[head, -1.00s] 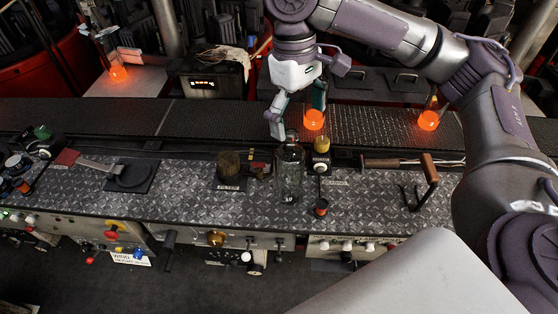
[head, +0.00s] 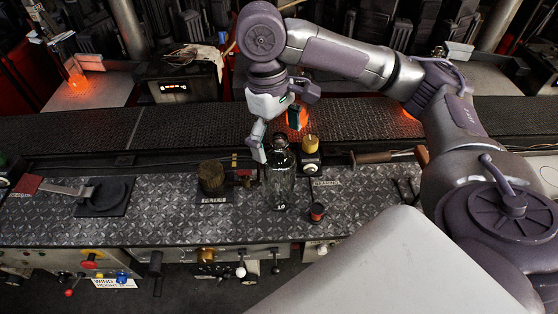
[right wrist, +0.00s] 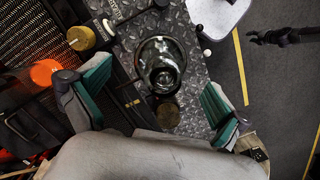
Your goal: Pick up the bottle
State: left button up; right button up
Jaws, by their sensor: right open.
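The clear glass bottle (head: 281,182) stands upright on the patterned metal bench, near its middle. My right gripper (head: 278,133) is open, just above and behind the bottle's neck, with one finger left of the neck and the other behind it to the right. In the right wrist view the bottle (right wrist: 162,68) is seen from above, ahead of the gap between the open green-padded fingers of my right gripper (right wrist: 155,98). Nothing is between the fingertips. I do not see my left gripper.
A brown cylindrical brush-like block (head: 211,178) stands left of the bottle. A yellow-topped piece (head: 310,145) stands close behind right, and a small dark spool (head: 317,212) lies front right. A glowing orange piece (head: 297,118) is on the dark conveyor (head: 190,125) behind. A flat black paddle (head: 103,196) lies left.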

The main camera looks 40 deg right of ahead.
aim_at(281, 156)
jog(key=f, duration=0.1)
jog(key=s+f, duration=0.1)
jog(key=f, duration=0.1)
jog(key=shift+f, duration=0.3)
jog(key=shift+d+f, duration=0.1)
jog(key=shift+f, duration=0.15)
jog(key=shift+c, duration=0.5)
jog(key=c, duration=1.7)
pick_arm(q)
jog(key=shift+w+r, duration=0.15)
pick_arm(e)
jog(key=shift+c, duration=0.2)
